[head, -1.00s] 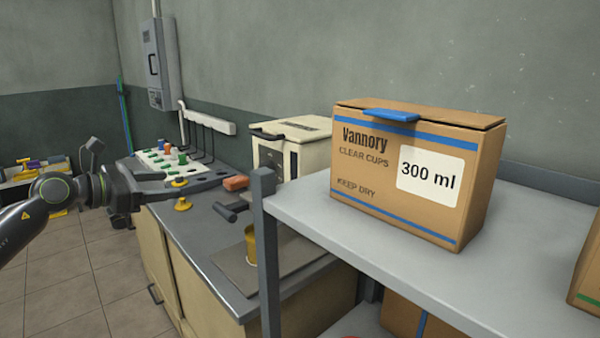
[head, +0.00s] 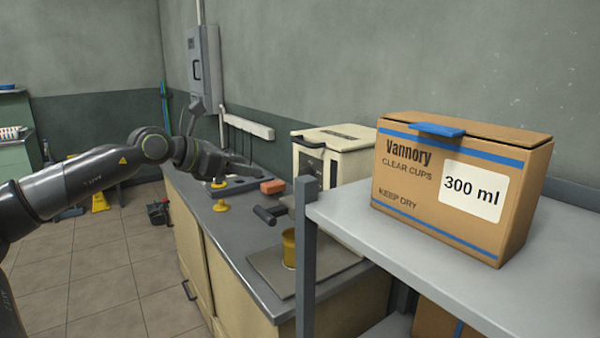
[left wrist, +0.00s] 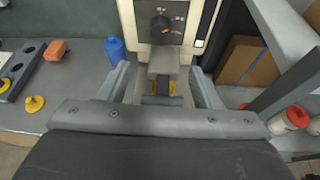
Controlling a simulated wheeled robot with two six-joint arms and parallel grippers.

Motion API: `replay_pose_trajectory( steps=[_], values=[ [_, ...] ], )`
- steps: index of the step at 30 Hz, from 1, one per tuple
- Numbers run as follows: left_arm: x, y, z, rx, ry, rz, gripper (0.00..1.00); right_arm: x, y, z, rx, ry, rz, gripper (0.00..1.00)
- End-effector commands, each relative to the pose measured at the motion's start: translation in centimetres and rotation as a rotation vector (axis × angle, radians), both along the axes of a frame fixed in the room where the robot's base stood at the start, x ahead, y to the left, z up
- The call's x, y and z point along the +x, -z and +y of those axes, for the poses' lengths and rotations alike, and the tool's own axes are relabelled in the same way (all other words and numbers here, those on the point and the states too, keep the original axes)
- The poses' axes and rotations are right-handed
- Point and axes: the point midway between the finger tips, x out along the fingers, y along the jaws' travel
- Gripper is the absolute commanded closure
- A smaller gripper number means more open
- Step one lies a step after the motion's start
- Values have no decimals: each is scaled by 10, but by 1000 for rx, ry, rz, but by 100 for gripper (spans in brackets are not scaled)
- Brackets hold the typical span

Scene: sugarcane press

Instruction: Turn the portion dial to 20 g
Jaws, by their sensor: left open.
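My left gripper (head: 252,170) is open and empty above the counter, left of the machine. In the left wrist view its two fingers (left wrist: 160,78) are spread wide, with the dial beyond them, apart from it. My right gripper is not in view.
The counter (head: 228,240) holds an orange block (head: 272,186), a yellow piece (head: 220,206) and a yellow cup (head: 289,247). A blue bottle (left wrist: 115,48) stands left of the machine. A shelf (head: 400,235) with a cardboard box (head: 455,190) is at the right.

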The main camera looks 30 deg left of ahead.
Motion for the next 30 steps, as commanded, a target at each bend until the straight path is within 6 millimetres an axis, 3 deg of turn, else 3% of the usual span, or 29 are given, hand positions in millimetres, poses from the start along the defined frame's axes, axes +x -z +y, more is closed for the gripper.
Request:
replay_pose_trajectory(
  steps=[11, 30],
  values=[
    [19, 2, -9, -4, -6, -4, 41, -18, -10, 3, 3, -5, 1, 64],
    [74, 27, -28, -6, -7, -3, 41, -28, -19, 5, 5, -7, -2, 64]
  ],
)
